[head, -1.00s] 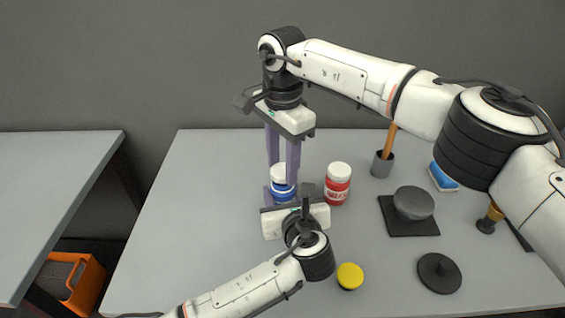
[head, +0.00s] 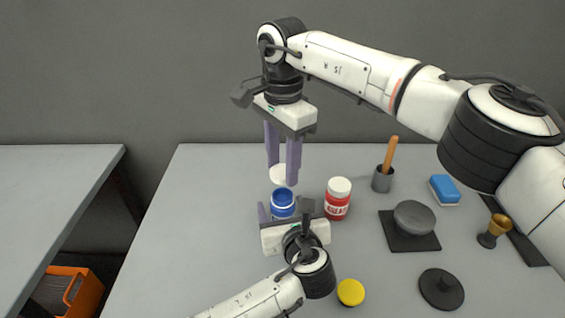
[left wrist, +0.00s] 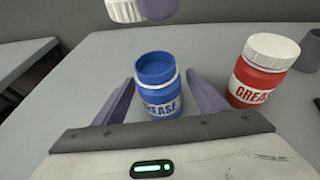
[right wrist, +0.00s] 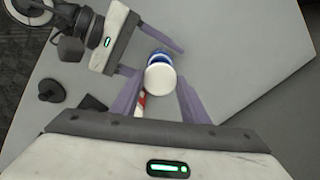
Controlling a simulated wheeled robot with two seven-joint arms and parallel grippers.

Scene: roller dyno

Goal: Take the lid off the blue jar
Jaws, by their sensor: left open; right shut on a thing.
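The blue jar (head: 283,201) stands upright and open-topped on the table. It also shows in the left wrist view (left wrist: 157,85), labelled GREASE. Its white lid (head: 281,175) is held apart above it in my right gripper (head: 283,178), which is shut on the lid. The lid also shows in the right wrist view (right wrist: 160,78), where it covers part of the jar. My left gripper (head: 284,211) is low at the jar, its fingers open on either side of it; in the left wrist view (left wrist: 157,92) gaps show between fingers and jar.
A red grease jar (head: 337,200) with a white lid stands just right of the blue jar. The table's left part is clear.

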